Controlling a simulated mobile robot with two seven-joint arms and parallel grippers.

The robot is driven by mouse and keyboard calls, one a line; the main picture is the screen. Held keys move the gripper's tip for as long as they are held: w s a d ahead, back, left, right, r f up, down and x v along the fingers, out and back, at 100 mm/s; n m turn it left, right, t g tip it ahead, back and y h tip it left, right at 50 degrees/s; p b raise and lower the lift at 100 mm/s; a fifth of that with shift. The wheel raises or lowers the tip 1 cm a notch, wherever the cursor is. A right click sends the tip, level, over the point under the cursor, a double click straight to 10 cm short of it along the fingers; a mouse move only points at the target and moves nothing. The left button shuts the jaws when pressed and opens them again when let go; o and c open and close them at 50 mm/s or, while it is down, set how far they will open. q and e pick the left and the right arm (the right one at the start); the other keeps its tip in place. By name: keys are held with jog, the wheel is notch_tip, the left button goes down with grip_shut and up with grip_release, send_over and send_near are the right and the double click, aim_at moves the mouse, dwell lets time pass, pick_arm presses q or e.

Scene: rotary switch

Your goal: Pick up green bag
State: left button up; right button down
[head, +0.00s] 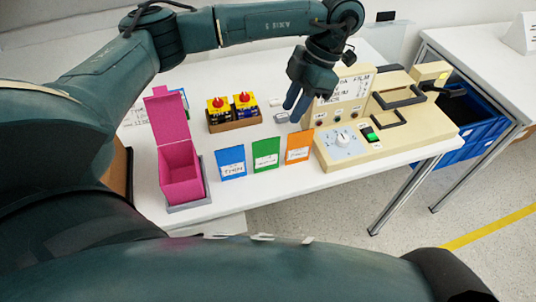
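The green bag (266,155) is a flat, upright green packet with a white label. It stands on the white table between a blue bag (231,162) and an orange bag (299,146), with small gaps between them. My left gripper (292,115) hangs fingers down, above and behind the orange bag, to the upper right of the green bag and apart from it. Its two dark fingers look spread, with nothing seen between them. My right gripper is not in view.
A pink open box (180,172) stands at the left. A box with two red-and-yellow rotary switches (233,112) is behind the bags. A beige test station with a dial (343,139) is at the right. The table front is clear.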

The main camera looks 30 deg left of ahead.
aim_at(267, 139)
pick_arm(q)
jog(key=shift+w+a+x, duration=0.1)
jog(key=shift+a+x, duration=0.25)
jog(key=shift+x, duration=1.75)
jog(key=shift+w+a+x, duration=0.1)
jog(key=shift+a+x, duration=0.3)
jog(key=shift+x, duration=1.7)
jog(key=shift+w+a+x, duration=0.1)
jog(key=shift+a+x, duration=0.25)
jog(key=shift+x, duration=1.75)
jog(key=shift+r, duration=0.2)
jog(key=shift+c, duration=0.3)
grip_shut()
